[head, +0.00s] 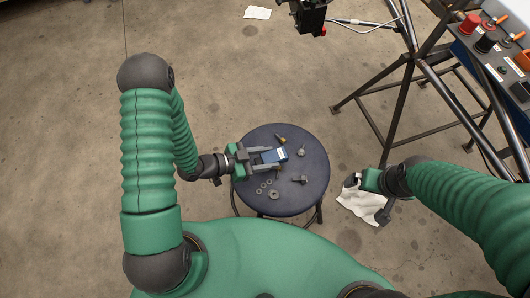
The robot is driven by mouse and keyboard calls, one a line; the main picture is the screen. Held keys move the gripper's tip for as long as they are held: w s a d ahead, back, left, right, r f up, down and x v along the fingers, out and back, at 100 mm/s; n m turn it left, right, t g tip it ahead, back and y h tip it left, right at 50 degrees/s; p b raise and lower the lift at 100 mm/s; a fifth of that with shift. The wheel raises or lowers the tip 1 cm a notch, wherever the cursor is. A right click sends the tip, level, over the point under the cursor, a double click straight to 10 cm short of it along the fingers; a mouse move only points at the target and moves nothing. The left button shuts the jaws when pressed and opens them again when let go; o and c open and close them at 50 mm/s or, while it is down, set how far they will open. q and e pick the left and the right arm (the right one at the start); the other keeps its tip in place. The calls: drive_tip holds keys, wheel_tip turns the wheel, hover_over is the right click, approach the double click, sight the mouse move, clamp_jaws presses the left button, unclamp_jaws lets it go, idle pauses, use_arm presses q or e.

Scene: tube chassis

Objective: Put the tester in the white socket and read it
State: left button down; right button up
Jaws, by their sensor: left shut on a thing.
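My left gripper (262,157) is shut on the tester (274,156), a small blue box with a pale patch on its face. The gripper's grey fingers lie along both sides of it, over the round stool. I cannot tell whether the tester touches the stool top. My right gripper (366,198) is at the right, above a white cloth on the floor, away from the tester. Its finger opening is not clear. A control panel (492,52) with red, black and orange parts is at the upper right. I cannot make out a white socket on it.
The dark blue stool (312,172) carries several bolts and washers. A white cloth (358,205) lies on the floor to its right. A black tube frame (408,88) stands at the right, with a dark device (310,15) at the top. Floor left of the stool is clear.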

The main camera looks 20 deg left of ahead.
use_arm(q)
drive_tip(key=w+a, duration=0.1)
drive_tip(key=w+b, duration=0.1)
drive_tip(key=w, duration=0.1)
drive_tip(key=w+a+f, duration=0.1)
drive_tip(key=shift+w+a+f, duration=0.1)
drive_tip(key=shift+w+a, duration=0.2)
drive_tip(key=shift+a, duration=0.05)
wheel_tip(320, 180, down, 3)
drive_tip(key=shift+s+a+f+b, duration=0.1)
drive_tip(key=shift+b, duration=1.05)
drive_tip(key=c, duration=1.2)
unclamp_jaws()
drive_tip(key=o, duration=0.4)
